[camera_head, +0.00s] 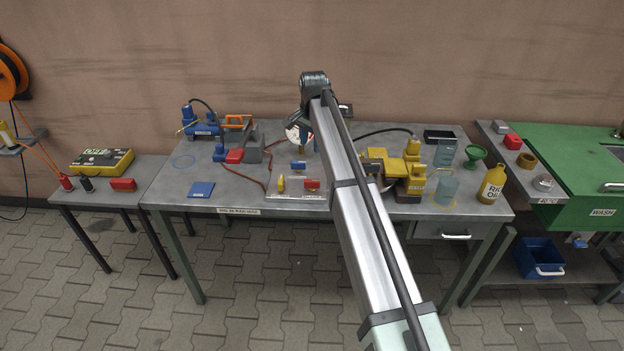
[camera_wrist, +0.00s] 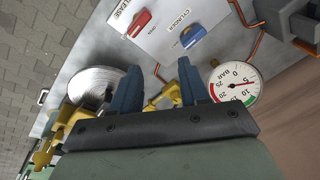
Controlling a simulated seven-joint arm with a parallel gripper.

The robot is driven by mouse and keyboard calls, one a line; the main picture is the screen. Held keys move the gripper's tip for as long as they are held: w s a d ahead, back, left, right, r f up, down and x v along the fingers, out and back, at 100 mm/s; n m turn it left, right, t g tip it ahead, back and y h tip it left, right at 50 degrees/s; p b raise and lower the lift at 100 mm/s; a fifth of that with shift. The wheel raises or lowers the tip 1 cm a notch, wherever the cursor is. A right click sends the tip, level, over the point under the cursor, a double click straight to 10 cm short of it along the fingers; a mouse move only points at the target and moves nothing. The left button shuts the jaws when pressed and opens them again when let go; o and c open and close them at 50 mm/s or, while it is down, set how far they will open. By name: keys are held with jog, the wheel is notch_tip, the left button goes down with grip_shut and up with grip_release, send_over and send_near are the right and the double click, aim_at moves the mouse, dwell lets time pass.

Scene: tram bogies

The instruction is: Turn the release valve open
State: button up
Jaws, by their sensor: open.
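The release valve shows a red handle (camera_wrist: 140,23) beside a white label with the letters "LEASE" readable, at the top of the wrist view. In the head view a red handle (camera_head: 312,184) sits on the pale plate at the middle of the table. My gripper (camera_wrist: 160,80) is open, with two blue fingers apart and nothing held. The red handle lies beyond the fingertips, towards the top left, not touched. A yellow part shows behind and between the fingers.
A blue handle (camera_wrist: 193,37) labelled CYLINDER is next to the red one. A BAR pressure gauge (camera_wrist: 236,84) stands to its right. A round metal cylinder (camera_wrist: 96,86) lies left of the fingers. A yellow oil bottle (camera_head: 492,184) stands at the table's right end.

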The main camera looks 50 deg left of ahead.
aim_at(312, 180)
jog(key=f+m, duration=0.3)
jog(key=f, duration=0.1)
jog(key=d+f+m+h, duration=0.1)
jog(key=f+m, duration=0.3)
jog(key=f, duration=0.1)
jog(key=f+m+g, duration=0.1)
jog(key=f+m, duration=0.3)
jog(key=shift+s+d+f+h, duration=0.2)
jog(key=shift+s+f+h, duration=0.2)
dwell(0.3)
jog(key=shift+c, duration=0.3)
grip_shut()
